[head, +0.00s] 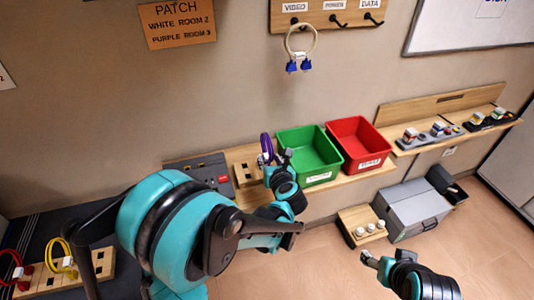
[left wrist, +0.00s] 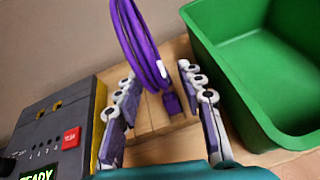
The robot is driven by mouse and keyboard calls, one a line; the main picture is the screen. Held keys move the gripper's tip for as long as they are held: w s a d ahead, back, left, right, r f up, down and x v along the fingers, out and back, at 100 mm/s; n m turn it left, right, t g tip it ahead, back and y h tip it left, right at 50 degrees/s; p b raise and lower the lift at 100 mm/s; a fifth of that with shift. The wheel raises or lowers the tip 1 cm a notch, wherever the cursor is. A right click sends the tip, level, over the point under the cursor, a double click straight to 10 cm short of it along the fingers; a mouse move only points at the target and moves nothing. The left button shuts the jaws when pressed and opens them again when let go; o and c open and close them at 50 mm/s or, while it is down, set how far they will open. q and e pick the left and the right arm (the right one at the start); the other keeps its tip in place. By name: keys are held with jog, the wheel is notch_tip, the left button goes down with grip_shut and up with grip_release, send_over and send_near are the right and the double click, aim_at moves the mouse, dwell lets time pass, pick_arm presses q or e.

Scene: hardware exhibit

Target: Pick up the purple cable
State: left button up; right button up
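The purple cable (head: 265,146) is a coiled loop standing at the wooden block (head: 247,173) on the wall shelf, left of the green bin. In the left wrist view the purple loop (left wrist: 140,45) rises ahead, with a white band and a purple plug (left wrist: 172,103) at its lower end. My left gripper (head: 274,163) is at the cable. Its two fingers (left wrist: 157,100) are spread, with the plug seen between them and clear space on both sides. My right gripper (head: 377,261) is low at the right, away from the cable, with its fingers apart and nothing seen between them.
A green bin (head: 300,143) stands close right of my left gripper, with a red bin (head: 347,128) beyond it. A dark panel (left wrist: 50,125) with a red button is close on the left. A white cable with blue plugs (head: 298,55) hangs on the wall. Yellow and red cables stand at far left.

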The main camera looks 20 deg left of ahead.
pick_arm(q)
grip_shut()
jog(key=shift+r, duration=0.1)
